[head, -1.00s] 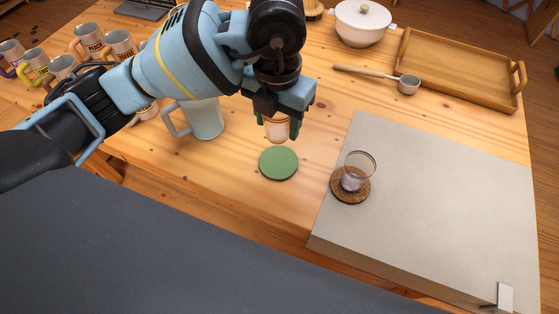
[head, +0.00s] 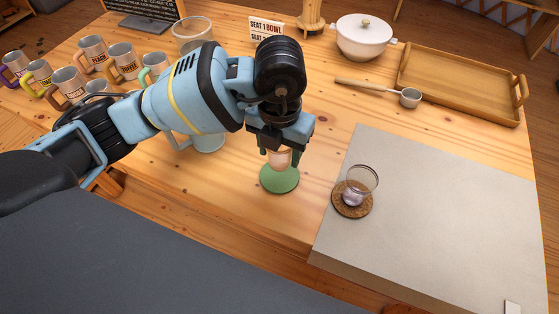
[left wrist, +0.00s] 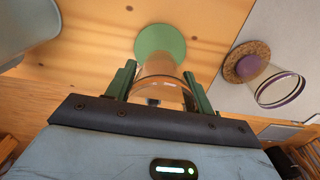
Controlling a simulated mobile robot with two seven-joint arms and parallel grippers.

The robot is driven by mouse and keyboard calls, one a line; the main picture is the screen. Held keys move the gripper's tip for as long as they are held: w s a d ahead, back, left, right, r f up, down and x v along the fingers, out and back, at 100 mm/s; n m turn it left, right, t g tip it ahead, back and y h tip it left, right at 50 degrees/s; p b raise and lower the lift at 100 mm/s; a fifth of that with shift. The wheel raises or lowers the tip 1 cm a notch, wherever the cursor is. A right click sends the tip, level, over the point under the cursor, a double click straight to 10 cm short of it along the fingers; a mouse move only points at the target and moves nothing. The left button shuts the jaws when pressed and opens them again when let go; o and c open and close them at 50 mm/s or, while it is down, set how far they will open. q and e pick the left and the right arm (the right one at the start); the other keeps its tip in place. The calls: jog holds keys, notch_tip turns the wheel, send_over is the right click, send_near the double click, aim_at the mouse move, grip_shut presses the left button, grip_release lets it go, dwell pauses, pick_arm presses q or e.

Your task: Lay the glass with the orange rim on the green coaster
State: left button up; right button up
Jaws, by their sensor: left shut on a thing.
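My left gripper (head: 279,157) is shut on the clear glass with the orange rim (head: 280,160), which hangs between the fingers. In the left wrist view the glass (left wrist: 160,72) is between the two green fingers (left wrist: 160,85), its rim toward the camera. The green coaster (head: 280,183) lies flat on the wooden table. The glass overlaps the coaster's far part in the head view, and the coaster (left wrist: 160,38) shows past the glass's base in the left wrist view. I cannot tell whether the base touches it. My right gripper is not in view.
A glass with a purple rim (head: 361,180) stands on a cork coaster (head: 352,209) on the grey slab (head: 440,225) to the right. A large pitcher (head: 208,142) is close left of the gripper. Several mugs (head: 92,52) stand far left; a ladle (head: 380,88) and tray (head: 465,82) lie behind.

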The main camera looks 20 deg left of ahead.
aim_at(279, 164)
pick_arm(q)
jog(key=shift+f, duration=2.25)
jog(key=shift+f, duration=0.1)
jog(key=o, duration=1)
jog(key=shift+o, duration=0.2)
notch_tip(279, 164, up, 12)
jog(key=shift+r+p, duration=0.1)
jog(key=shift+p, duration=0.3)
